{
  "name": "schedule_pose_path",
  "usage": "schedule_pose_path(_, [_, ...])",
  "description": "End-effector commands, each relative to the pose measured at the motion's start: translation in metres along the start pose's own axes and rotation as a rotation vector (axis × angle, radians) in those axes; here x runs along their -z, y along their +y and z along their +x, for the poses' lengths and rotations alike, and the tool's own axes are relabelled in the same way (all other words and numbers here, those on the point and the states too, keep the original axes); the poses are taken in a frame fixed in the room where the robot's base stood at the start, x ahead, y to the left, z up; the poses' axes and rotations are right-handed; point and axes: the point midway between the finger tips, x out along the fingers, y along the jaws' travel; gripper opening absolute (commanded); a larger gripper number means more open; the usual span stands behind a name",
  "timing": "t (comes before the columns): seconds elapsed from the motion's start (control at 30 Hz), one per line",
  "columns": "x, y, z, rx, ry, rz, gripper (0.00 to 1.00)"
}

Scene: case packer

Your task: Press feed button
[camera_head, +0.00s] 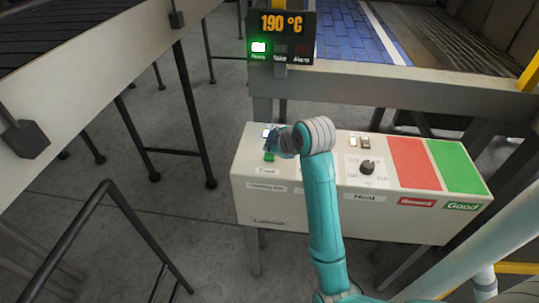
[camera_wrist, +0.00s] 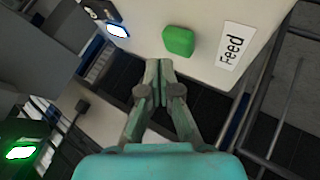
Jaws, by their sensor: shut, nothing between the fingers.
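The feed button is a green block on the cream control panel. It shows in the wrist view (camera_wrist: 178,41) beside a white "Feed" label (camera_wrist: 231,46). In the head view the green button (camera_head: 268,157) shows at the panel's left end, above the "Feed" label (camera_head: 267,170). My gripper (camera_wrist: 160,68) is shut and empty, its fingertips pointing at the panel just below the green button in the wrist view. I cannot tell whether they touch it. In the head view my wrist hides part of the panel beside the button.
The control panel (camera_head: 300,205) also carries a black knob (camera_head: 367,167), a red pad (camera_head: 414,163) and a green pad (camera_head: 459,166). A display (camera_head: 281,37) reads 190 °C. A conveyor (camera_head: 93,80) stands at the left and a dark railing (camera_head: 103,190) at the front left.

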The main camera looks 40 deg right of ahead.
Motion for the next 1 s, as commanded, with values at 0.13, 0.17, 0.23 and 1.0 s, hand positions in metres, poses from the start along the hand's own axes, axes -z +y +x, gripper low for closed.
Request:
schedule_pose_path(0.13, [0.0001, 0.0000, 0.0000, 0.000, 0.000, 0.000, 0.00])
schedule_pose_path(0.17, [0.0000, 0.0001, 0.0000, 0.000, 0.000, 0.000, 0.00])
schedule_pose_path(0.23, [0.0001, 0.0000, 0.0000, 0.000, 0.000, 0.000, 0.00])
schedule_pose_path(1.0, [-0.0043, -0.0043, 0.0057, 0.000, 0.000, 0.000, 0.00])
